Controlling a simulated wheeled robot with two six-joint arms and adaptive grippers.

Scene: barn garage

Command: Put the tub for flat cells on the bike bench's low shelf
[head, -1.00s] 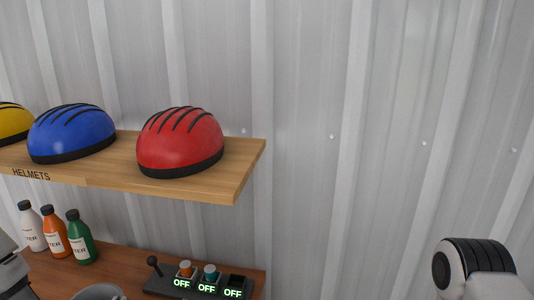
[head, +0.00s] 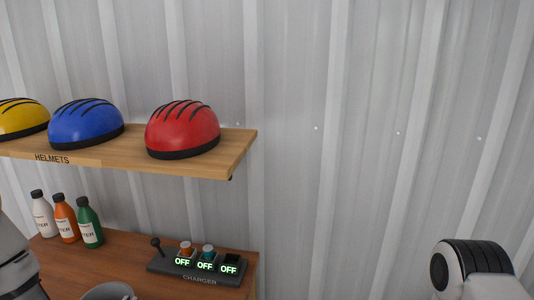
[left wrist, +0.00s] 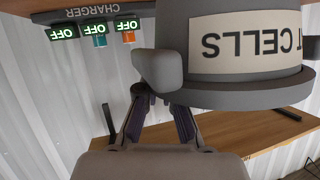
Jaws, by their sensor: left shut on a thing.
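The tub for flat cells is a grey round tub with a cream label whose letters appear upside down in the left wrist view (left wrist: 250,45). In the head view its grey rim (head: 108,291) shows at the bottom edge, in front of the bench top. My left gripper (left wrist: 160,95) is shut on the tub's grey handle, seen in the left wrist view. In the head view only part of my left arm shows at the left edge. The bike bench (head: 115,260) shows its wooden top; its low shelf is out of view. My right gripper is out of view.
A charger (head: 200,282) with OFF displays and a lever stands on the bench's right end. Several bottles, white (head: 42,215), orange (head: 66,220) and green (head: 90,225), stand at the back left. A helmet shelf (head: 236,148) overhangs the bench. Space right of the bench looks free.

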